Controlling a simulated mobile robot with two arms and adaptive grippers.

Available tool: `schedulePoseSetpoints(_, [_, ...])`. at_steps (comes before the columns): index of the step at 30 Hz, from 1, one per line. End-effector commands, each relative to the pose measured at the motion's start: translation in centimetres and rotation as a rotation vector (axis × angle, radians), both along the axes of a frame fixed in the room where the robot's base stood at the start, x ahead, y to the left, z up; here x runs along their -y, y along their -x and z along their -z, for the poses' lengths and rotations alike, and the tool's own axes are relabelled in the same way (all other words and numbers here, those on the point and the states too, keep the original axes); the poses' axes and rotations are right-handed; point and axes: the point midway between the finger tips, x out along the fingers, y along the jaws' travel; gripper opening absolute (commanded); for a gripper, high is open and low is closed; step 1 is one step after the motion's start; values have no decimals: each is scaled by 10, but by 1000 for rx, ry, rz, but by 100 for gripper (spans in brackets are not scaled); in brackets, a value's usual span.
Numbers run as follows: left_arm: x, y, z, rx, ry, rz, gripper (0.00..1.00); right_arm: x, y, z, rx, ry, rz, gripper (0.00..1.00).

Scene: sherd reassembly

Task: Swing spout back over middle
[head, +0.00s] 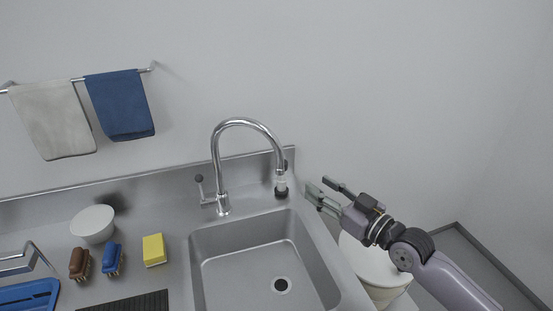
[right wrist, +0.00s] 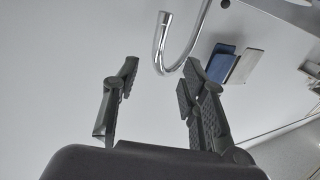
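The chrome gooseneck spout (head: 246,122) rises from the faucet base behind the sink and curves to the right. Its tip hangs near the sink's back right corner, above a small dark and clear item at the back ledge. The spout also shows in the right wrist view (right wrist: 187,45), beyond the fingers. My right gripper (head: 325,188) is open and empty, to the right of the spout tip and apart from it. Its two spread fingers show in the right wrist view (right wrist: 158,98). My left gripper is not in view.
The sink basin (head: 233,262) is empty, with a drain. The faucet handle (head: 200,185) is left of the spout. A yellow sponge (head: 154,250), brushes and a white bowl (head: 93,223) sit on the left counter. A white round bin (head: 372,262) stands right of the sink.

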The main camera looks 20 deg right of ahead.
Motion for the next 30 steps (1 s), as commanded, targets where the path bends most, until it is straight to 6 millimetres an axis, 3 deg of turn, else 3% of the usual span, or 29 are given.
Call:
schedulePoseSetpoints(18, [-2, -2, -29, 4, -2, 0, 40, -51, -112, -2, -2, -2, -2, 39])
schedulePoseSetpoints(24, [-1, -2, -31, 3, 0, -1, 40, -60, -134, -1, -2, 0, -2, 39])
schedulePoseSetpoints(30, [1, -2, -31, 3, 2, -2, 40, -63, -141, 0, -3, 1, -2, 39])
